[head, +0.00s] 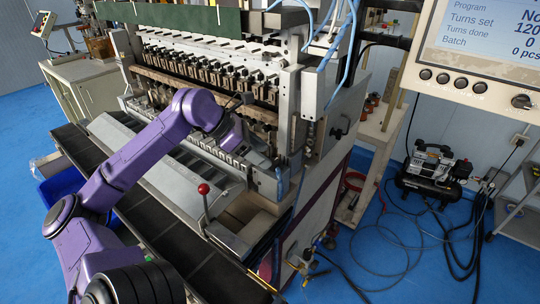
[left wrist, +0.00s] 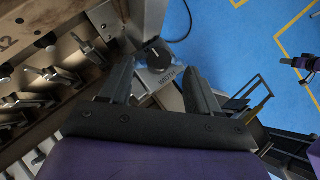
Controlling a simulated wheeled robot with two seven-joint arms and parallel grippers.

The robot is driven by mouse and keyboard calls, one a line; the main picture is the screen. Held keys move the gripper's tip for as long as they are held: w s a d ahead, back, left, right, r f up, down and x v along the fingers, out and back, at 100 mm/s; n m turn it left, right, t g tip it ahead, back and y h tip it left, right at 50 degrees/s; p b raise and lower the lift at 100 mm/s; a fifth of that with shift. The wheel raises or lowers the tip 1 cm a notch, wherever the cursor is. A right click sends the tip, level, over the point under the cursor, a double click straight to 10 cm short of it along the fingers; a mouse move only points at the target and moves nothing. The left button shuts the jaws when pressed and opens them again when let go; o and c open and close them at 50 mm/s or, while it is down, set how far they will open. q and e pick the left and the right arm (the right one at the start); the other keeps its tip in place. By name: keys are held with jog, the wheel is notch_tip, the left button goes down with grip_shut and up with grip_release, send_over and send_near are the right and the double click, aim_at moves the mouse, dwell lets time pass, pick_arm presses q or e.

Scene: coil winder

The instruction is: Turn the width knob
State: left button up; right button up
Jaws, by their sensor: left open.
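The width knob (left wrist: 157,55) is a round dark knob with a light pointer mark, on a grey mount lettered WIDTH, in the left wrist view. My left gripper (left wrist: 159,78) is open, with one dark finger on each side of the knob as seen in that view. The knob appears beyond the fingertips, and I see no contact. In the head view my left gripper (head: 258,157) reaches down at the right part of the machine's front; I cannot make out the knob there. A dark and purple part at the right edge of the left wrist view looks like my right gripper (left wrist: 299,62), too small to read.
The coil winder (head: 210,75) has rows of metal fittings close beside the gripper. A red-ball lever (head: 203,189) stands in front. A display panel (head: 490,45) hangs at the upper right. Blue floor with an air compressor (head: 432,170) and loose cables lies to the right.

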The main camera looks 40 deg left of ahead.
aim_at(274, 165)
pick_arm(q)
jog(key=x, duration=0.3)
jog(key=shift+w+d+f, duration=0.15)
jog(key=shift+w+f, duration=0.1)
jog(key=shift+f, duration=0.05)
